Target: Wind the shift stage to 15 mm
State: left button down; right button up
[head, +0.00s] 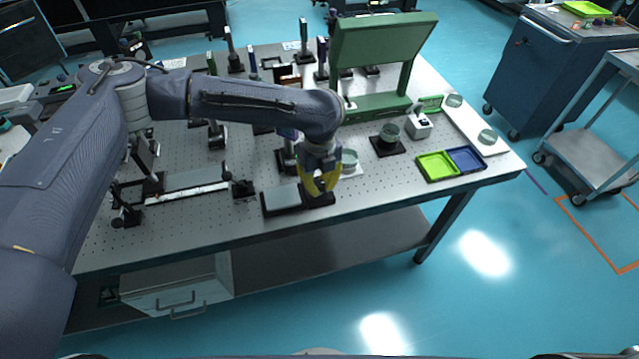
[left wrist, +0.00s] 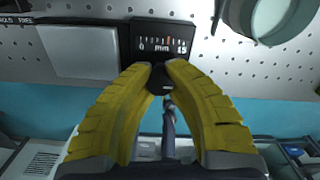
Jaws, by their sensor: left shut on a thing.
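The shift stage (head: 283,199) is a low dark block with a grey top plate near the front edge of the optical table. Its black scale plate (left wrist: 163,32) shows in the left wrist view, marked 0 at left, 15 at right and mm below. A small reddish pointer (left wrist: 169,41) stands between the marks, right of the middle and short of the 15; its exact reading is too small to tell. My left gripper (head: 320,192) has its yellow fingers shut on the stage's black knob (left wrist: 159,79). The fingers hide the knob's sides. My right gripper is not in view.
A round greenish dish (head: 348,160) stands just behind the gripper. A green tray (head: 437,178) and a blue tray (head: 466,171) lie to the right. A rail with a stage (head: 187,191) lies to the left. Bare table (head: 375,192) is free right of the gripper.

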aim_at(320, 183)
pick_arm(q)
jog(key=c, duration=1.1)
grip_release()
jog(key=shift+c, duration=0.2)
notch_tip(320, 183, up, 12)
jog(key=shift+d, duration=0.1)
